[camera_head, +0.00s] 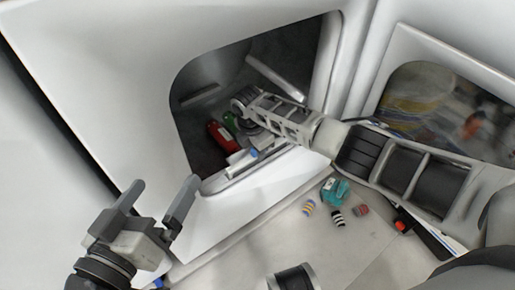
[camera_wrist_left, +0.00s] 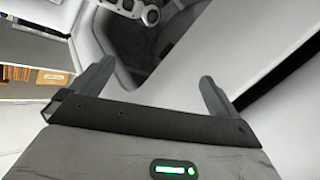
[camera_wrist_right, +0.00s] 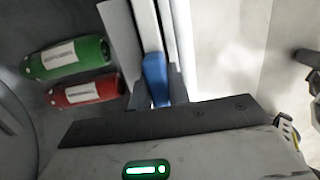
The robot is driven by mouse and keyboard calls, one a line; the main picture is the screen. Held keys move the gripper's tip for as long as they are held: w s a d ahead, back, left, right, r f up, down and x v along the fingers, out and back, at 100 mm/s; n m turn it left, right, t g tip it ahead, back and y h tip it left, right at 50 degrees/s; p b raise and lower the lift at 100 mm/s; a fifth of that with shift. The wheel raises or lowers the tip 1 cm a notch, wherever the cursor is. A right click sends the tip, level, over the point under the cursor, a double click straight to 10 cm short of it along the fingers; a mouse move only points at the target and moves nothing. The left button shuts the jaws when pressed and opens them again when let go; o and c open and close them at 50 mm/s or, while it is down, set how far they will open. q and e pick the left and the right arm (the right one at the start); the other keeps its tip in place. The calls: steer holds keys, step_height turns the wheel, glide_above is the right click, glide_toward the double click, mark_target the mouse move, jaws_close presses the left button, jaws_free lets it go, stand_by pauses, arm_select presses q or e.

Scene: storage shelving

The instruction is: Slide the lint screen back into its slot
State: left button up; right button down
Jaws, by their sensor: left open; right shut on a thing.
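My right arm reaches into the dark opening (camera_head: 205,135) of the white machine. My right gripper (camera_wrist_right: 155,88) is shut on a narrow pale piece with a blue tab, which I take to be the lint screen (camera_wrist_right: 155,72). The blue tab also shows at the opening's lower lip in the head view (camera_head: 253,153). The screen's far end and the slot are not clear, so I cannot tell how they meet. My left gripper (camera_head: 163,187) is open and empty in front of the machine, left of the opening; its fingers also show in the left wrist view (camera_wrist_left: 155,85).
A red bottle (camera_wrist_right: 88,92) and a green bottle (camera_wrist_right: 66,58) lie inside the opening, beside my right gripper. A teal item (camera_head: 335,191) and several small striped pieces (camera_head: 338,218) lie on the pale surface below. A second machine window (camera_head: 435,105) stands at right.

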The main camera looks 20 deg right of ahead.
steer(key=shift+f, duration=0.2)
steer(key=c, duration=1.3)
jaws_free()
steer(key=shift+o, duration=0.2)
steer(key=shift+r, duration=0.25)
steer(key=r+p, duration=0.2)
steer(key=r, duration=0.1)
steer(key=a+r+p, duration=0.1)
steer(key=r+p, duration=0.1)
steer(key=r, duration=0.2)
steer(key=r+p, duration=0.2)
steer(key=r, duration=0.1)
steer(key=shift+s+a+r, duration=0.2)
steer(key=shift+s, duration=0.05)
arm_select(q)
steer(key=shift+s+a+f+m+g+y, duration=0.25)
steer(key=shift+a+f+m+g+y, duration=0.6)
steer(key=shift+f+y, duration=0.3)
arm_select(e)
steer(key=shift+r, duration=0.55)
steer(key=shift+a, duration=0.1)
